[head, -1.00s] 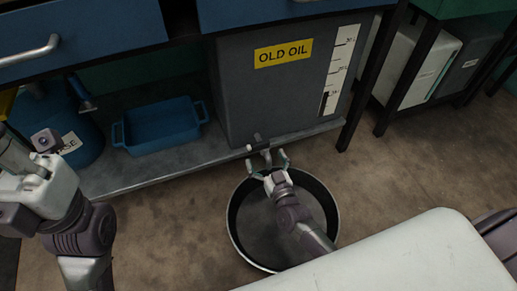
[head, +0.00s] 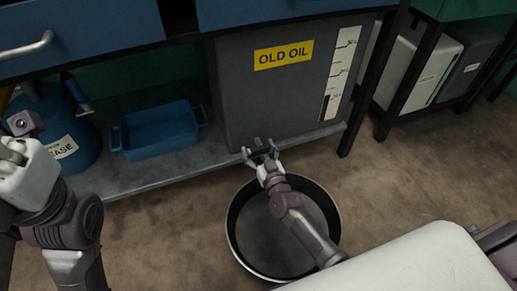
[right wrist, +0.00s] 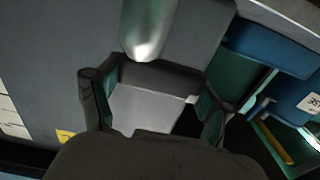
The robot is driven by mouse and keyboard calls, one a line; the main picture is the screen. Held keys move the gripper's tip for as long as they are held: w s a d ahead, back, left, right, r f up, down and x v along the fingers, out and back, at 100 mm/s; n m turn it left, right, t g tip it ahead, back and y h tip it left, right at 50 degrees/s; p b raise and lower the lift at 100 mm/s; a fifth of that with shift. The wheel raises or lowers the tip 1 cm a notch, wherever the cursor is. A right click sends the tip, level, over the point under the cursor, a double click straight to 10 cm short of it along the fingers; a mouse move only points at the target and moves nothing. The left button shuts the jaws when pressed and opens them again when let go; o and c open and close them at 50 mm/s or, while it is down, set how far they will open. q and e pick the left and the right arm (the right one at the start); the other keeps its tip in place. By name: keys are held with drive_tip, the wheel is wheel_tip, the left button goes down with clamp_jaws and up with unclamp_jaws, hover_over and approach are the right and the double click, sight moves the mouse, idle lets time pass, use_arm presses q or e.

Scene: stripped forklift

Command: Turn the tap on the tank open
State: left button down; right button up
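The grey tank (head: 280,100) with a yellow "OLD OIL" label stands on the low shelf. Its tap sits low on the front and is mostly hidden by my right gripper (head: 260,151) in the head view. That gripper's fingers are spread on either side of the tap area. In the right wrist view the fingers of the right gripper (right wrist: 152,105) are apart, and a rounded silver metal piece (right wrist: 148,28), probably part of the tap, shows just beyond them. I cannot tell whether they touch it. My left gripper (head: 14,148) is at the left edge, partly cut off.
A round dark pan (head: 268,257) stands on the floor below the tap, under my right forearm. A blue tray (head: 158,131) and a blue grease container (head: 75,140) are on the shelf (head: 150,177) to the left. A dark bench leg (head: 362,105) stands right of the tank.

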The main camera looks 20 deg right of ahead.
drive_tip(key=shift+c, duration=0.8)
